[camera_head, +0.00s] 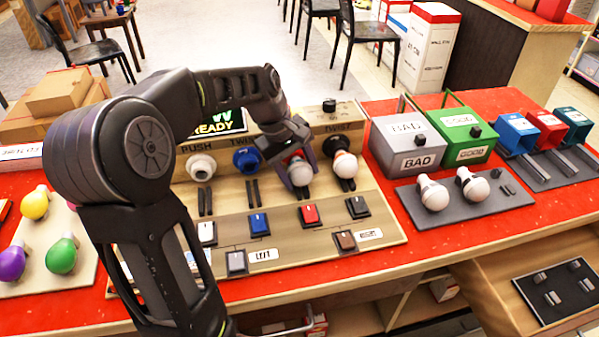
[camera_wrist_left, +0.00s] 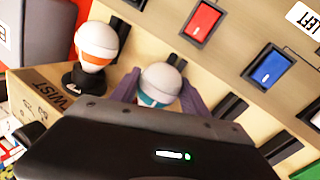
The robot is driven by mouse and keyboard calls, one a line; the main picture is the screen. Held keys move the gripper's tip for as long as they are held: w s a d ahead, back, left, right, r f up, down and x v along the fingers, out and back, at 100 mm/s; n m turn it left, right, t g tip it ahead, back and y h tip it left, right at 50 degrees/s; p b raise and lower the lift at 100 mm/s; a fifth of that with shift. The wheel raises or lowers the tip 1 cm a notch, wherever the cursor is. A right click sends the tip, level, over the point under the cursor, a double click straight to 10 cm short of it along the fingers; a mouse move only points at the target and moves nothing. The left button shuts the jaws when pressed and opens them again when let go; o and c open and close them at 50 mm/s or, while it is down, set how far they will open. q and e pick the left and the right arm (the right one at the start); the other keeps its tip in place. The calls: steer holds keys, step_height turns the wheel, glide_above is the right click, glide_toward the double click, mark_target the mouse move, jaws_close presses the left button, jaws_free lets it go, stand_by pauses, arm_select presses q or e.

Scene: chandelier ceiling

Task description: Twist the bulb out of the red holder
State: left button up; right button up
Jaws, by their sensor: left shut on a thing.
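My left gripper (camera_head: 298,165) reaches over the panel from the left and is shut on a bulb (camera_head: 300,174) at the third socket position, above the red switch (camera_head: 308,214). The bulb's pale dome shows between the fingers, and in the left wrist view the bulb (camera_wrist_left: 161,78) has a teal band. The gripper (camera_wrist_left: 158,100) has a finger on each side of it. The holder behind this bulb is hidden by the gripper, so I cannot tell whether the bulb is seated. My right gripper is not in view.
A bulb with an orange band (camera_head: 345,164) stands close to the right in a black holder. White (camera_head: 200,168) and blue (camera_head: 246,158) sockets are to the left. Grey (camera_head: 408,145) and green (camera_head: 462,135) boxes stand at right; two bulbs lie on a grey tray (camera_head: 512,192).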

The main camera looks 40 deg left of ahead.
mark_target(309, 192)
arm_select(q)
steer(key=shift+s+f+t+h+b, duration=0.2)
steer(key=shift+t+h+b, duration=0.35)
steer(key=shift+b, duration=0.75)
stand_by(1.4)
steer(key=shift+d, duration=0.15)
steer(key=shift+s+d+f, duration=0.1)
steer(key=shift+s+d, duration=0.15)
steer(key=shift+d, duration=0.15)
steer(key=shift+s+d, duration=0.3)
steer(key=shift+d, duration=0.05)
steer(key=shift+c, duration=1.4)
steer(key=shift+s+d, duration=0.45)
steer(key=shift+d, duration=0.2)
jaws_close()
steer(key=shift+a+r, duration=0.1)
steer(key=shift+r, duration=0.15)
